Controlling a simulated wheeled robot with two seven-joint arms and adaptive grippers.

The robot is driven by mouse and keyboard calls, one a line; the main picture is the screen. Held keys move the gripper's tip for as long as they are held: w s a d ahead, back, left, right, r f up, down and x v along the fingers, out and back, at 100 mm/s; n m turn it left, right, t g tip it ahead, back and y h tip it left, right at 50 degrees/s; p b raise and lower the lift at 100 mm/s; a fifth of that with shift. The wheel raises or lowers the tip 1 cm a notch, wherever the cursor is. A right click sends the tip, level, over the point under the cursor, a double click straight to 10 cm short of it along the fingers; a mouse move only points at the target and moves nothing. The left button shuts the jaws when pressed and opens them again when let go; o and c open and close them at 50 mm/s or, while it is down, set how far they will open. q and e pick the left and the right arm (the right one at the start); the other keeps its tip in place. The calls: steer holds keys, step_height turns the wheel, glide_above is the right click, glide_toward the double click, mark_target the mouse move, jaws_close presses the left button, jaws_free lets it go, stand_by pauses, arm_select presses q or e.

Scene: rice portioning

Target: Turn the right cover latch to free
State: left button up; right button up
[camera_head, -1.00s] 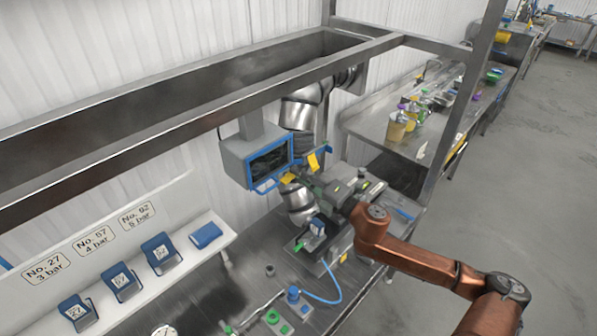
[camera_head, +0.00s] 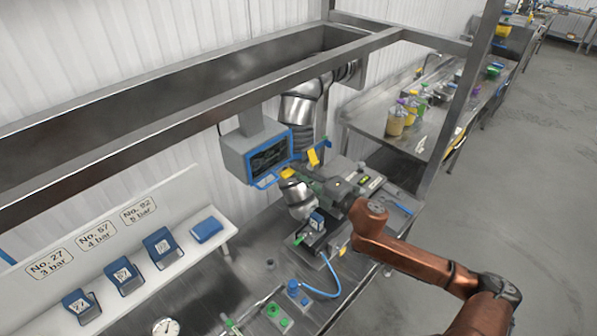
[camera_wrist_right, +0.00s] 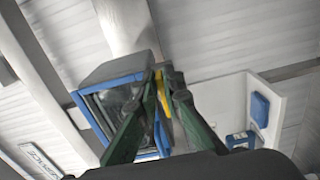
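A grey box (camera_head: 236,158) with a blue-framed dark cover (camera_head: 268,157) sits at mid-picture in the head view. It also shows in the wrist view (camera_wrist_right: 117,67). Two yellow latch-like pieces are near the cover's right side: one upper right (camera_head: 313,157), one lower left (camera_head: 288,173). My right gripper (camera_head: 312,179) is just right of the cover, close to both pieces. In the wrist view its green fingers (camera_wrist_right: 158,72) converge at the cover's edge, with a yellow piece (camera_wrist_right: 166,89) showing beside the tips. Whether they grip it is unclear. My left gripper is not in view.
A steel frame beam (camera_head: 190,125) runs above the box. A shelf with blue devices (camera_head: 163,248) stands at left. A bench with buttons and a blue hose (camera_head: 325,292) lies below. A side table (camera_head: 385,120) with yellow containers is behind at right.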

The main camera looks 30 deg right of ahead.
steer(key=o, duration=0.4)
steer(key=v, duration=1.2)
stand_by(0.5)
